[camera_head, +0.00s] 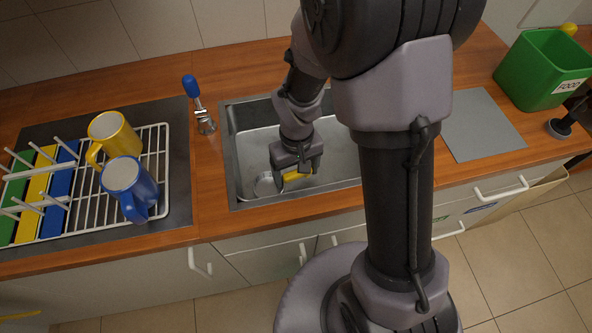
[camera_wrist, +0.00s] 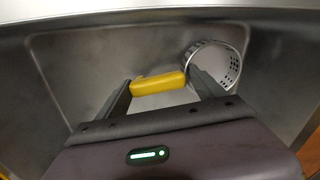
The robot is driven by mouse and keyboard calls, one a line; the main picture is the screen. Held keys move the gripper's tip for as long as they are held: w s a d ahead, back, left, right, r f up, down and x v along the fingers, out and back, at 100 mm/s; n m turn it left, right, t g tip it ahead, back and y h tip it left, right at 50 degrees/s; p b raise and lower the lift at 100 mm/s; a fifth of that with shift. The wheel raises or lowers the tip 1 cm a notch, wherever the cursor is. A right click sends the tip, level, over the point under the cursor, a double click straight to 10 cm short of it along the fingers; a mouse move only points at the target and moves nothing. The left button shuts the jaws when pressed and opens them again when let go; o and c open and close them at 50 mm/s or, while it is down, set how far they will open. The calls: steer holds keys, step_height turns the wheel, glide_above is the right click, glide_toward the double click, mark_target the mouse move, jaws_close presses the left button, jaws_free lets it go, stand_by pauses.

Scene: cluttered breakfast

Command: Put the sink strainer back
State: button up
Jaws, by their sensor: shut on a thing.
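The sink strainer (camera_wrist: 228,62) is a perforated metal cup in the sink, right of my right finger in the wrist view. In the head view its rounded metal form (camera_head: 266,186) shows left of my gripper. My gripper (camera_wrist: 157,88) is down in the sink, shut on a yellow bar-shaped piece (camera_wrist: 160,83), with a finger at each end of it. In the head view, the yellow piece (camera_head: 295,176) shows under the gripper (camera_head: 297,172). I cannot tell whether the yellow piece is joined to the strainer. The drain opening is not visible.
The steel sink (camera_head: 243,150) has raised walls close around my gripper. A blue-handled tap (camera_head: 192,90) stands at its left. A dish rack (camera_head: 152,140) holds a yellow mug (camera_head: 112,132) and a blue mug (camera_head: 128,186). A green bin (camera_head: 535,70) stands at right.

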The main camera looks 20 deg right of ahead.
steer(key=shift+f+b, duration=0.4)
steer(key=shift+f, duration=0.2)
steer(key=o, duration=2)
steer(key=shift+c, duration=0.2)
steer(key=shift+r, duration=0.15)
